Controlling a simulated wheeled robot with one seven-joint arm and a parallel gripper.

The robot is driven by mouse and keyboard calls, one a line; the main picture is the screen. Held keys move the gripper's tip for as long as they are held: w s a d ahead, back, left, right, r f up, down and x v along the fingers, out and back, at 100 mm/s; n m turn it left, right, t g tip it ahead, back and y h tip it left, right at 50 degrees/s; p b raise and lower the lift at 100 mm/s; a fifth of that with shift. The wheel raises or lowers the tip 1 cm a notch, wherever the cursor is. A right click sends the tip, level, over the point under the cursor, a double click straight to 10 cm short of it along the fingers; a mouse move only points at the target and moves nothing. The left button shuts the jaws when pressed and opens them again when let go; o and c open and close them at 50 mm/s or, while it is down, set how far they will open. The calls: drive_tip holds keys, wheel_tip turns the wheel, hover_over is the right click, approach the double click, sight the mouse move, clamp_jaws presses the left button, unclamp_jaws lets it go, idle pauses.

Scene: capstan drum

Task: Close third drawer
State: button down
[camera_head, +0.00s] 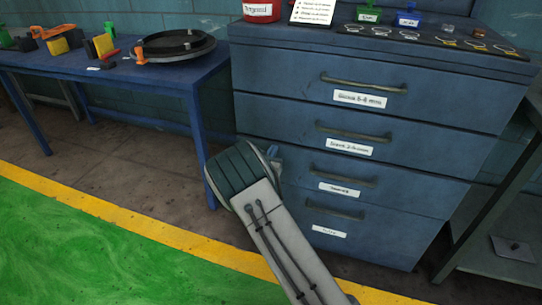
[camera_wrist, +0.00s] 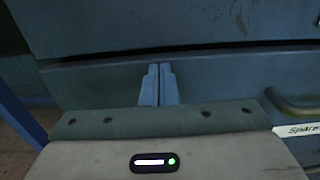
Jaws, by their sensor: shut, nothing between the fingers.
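The third drawer (camera_head: 400,193) of the blue cabinet, counted from the top, has a dark bar handle and a white label. It looks flush or nearly flush with its neighbours; a small gap cannot be ruled out. In the wrist view its front (camera_wrist: 215,85) lies under a dark seam, with the handle (camera_wrist: 290,108) and a label starting "Spare" at the right. My gripper (camera_head: 274,153) is at the drawer's upper left part, left of the handle. In the wrist view the gripper fingers (camera_wrist: 160,84) are together and empty, pointing at the front. Contact cannot be made out.
The drawers above (camera_head: 440,145) and below (camera_head: 385,235) look shut. A blue workbench (camera_head: 150,80) with a round black part (camera_head: 175,45) stands at left. A grey metal stand (camera_head: 487,215) is at right. The green and yellow floor in front is open.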

drive_tip(key=shift+w+d+r, duration=0.15)
drive_tip(key=shift+w+d, duration=0.05)
drive_tip(key=shift+w, duration=0.45)
drive_tip(key=shift+w+d+r, duration=0.1)
drive_tip(key=shift+d+r, duration=0.05)
drive_tip(key=shift+d, duration=0.1)
drive_tip(key=shift+a, duration=0.1)
